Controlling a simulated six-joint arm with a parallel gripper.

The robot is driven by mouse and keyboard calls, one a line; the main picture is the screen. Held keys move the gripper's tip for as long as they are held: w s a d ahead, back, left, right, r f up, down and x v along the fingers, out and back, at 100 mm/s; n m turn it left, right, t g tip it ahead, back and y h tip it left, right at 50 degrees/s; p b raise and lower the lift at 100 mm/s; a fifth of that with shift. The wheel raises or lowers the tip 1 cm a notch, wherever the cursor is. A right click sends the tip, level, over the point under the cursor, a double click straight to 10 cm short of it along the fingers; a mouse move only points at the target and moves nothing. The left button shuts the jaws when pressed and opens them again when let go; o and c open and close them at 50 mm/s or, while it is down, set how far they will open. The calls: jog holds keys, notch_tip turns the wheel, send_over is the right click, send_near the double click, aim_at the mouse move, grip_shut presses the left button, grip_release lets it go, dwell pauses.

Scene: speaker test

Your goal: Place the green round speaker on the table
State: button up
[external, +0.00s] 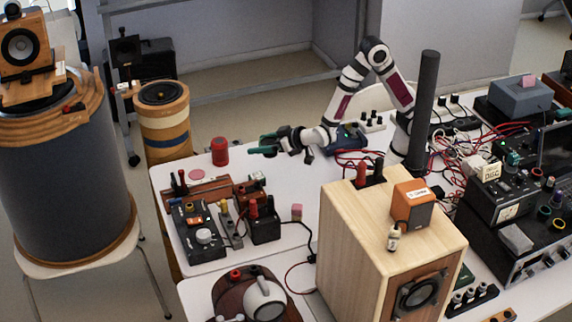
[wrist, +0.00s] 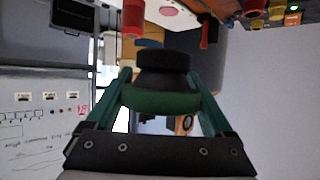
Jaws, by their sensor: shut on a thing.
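In the wrist view, a round speaker (wrist: 160,102) with a green lower rim and a black upper part sits between the two green fingers of my gripper (wrist: 162,92). The fingers are shut on it from both sides. In the external view, my gripper (external: 266,146) is stretched out leftwards over the far part of the white table (external: 278,180). The speaker is too small to tell apart from the green fingers there. Its height above the table is hard to judge.
A red cylinder (external: 219,151) stands left of my gripper. Electrical boxes (external: 200,228) are in front of it, and a large wooden speaker box (external: 360,245) stands front right. A dark post (external: 424,110) is near my arm. Some bare table lies below my gripper.

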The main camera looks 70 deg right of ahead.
jog(key=a+r+n+y, duration=0.2)
jog(key=a+n+y, duration=0.25)
jog(key=a, duration=0.65)
jog(key=n+g+y, duration=0.9)
jog(key=n+g, duration=0.6)
jog(key=n, duration=0.2)
send_over(282, 289)
notch_tip(282, 289, down, 8)
notch_tip(282, 289, down, 11)
